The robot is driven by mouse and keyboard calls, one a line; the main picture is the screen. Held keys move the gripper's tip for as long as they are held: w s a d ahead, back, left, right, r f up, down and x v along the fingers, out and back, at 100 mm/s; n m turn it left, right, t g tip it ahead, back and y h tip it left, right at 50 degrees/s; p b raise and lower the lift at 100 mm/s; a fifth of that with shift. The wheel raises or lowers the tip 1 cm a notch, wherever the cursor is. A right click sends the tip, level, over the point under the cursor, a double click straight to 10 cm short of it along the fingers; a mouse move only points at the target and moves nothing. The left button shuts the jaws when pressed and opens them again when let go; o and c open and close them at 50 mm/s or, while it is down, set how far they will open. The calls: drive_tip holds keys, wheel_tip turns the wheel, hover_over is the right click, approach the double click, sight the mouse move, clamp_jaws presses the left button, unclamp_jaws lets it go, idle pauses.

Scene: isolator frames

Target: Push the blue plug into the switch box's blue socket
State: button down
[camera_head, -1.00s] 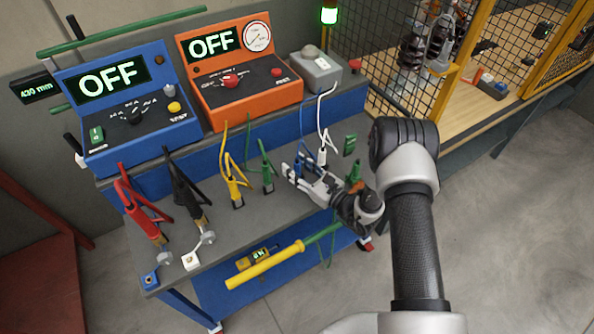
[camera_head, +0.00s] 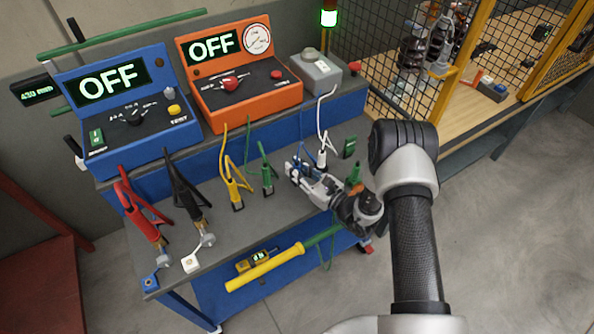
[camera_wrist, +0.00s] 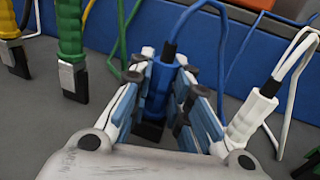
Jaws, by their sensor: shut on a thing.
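My gripper (camera_wrist: 166,90) is shut on the blue plug (camera_wrist: 158,88), with a finger on each side of it. The plug is roughly upright with its dark lower end above or at the grey bench top; I cannot tell if it touches. In the head view my gripper (camera_head: 297,174) is over the bench's right half, and the plug is mostly hidden there. A grey box (camera_head: 318,73) with a domed top stands on the raised shelf. I cannot make out a blue socket on it, nor tell whether it is the switch box.
A white plug (camera_wrist: 250,118) stands close right of my gripper; a green plug (camera_wrist: 72,45) stands to its left. Blue and orange OFF consoles (camera_head: 240,85) are behind. A yellow-green rod (camera_head: 265,271) lies in front.

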drive_tip(key=shift+r, duration=0.15)
wheel_tip(320, 180, up, 20)
drive_tip(key=p, duration=0.6)
